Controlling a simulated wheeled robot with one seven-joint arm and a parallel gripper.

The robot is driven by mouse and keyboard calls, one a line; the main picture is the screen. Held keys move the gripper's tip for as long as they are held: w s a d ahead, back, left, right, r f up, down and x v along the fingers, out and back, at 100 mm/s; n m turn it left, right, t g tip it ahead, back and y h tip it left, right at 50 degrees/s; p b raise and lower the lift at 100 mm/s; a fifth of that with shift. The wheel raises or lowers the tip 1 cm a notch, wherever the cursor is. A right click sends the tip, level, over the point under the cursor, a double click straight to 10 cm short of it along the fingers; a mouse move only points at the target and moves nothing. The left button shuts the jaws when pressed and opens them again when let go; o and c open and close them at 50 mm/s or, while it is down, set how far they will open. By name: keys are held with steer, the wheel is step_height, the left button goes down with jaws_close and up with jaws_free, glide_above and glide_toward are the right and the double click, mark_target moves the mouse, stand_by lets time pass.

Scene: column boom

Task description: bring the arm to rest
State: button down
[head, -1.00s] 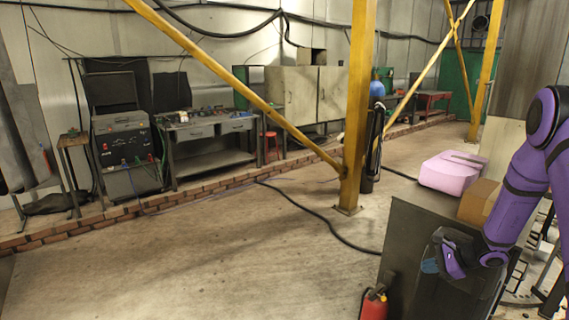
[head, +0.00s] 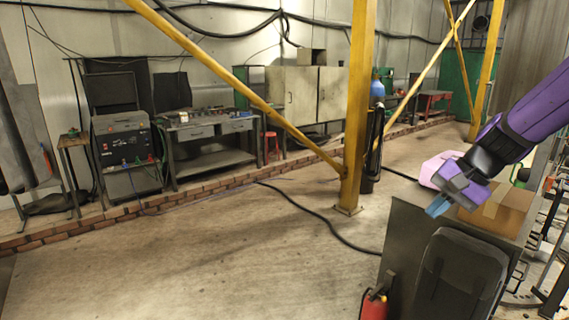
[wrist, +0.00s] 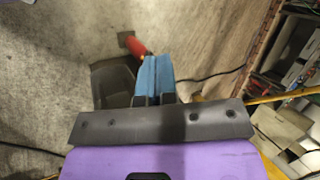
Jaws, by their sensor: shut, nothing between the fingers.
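My gripper (head: 438,206) hangs in front of a cardboard box at the right of the head view, at the end of my purple arm. Its blue fingers point down and to the left. In the wrist view my gripper (wrist: 155,75) shows its blue fingers together, with nothing between them. The floor lies well below them.
The cardboard box (head: 500,208) and a pink case (head: 436,169) are behind my gripper.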

steer(key=s+r+n+t+h, duration=0.1)
steer(key=s+r+n+h, duration=0.1)
steer(key=s, duration=0.8)
steer(key=s+r+n+t+h, duration=0.2)
steer(key=s+r+n, duration=0.3)
steer(key=s, duration=0.6)
steer(key=shift+a+r+h, duration=0.3)
steer(key=shift+r+h, duration=0.5)
steer(key=shift+r, duration=0.15)
steer(key=shift+d, duration=0.1)
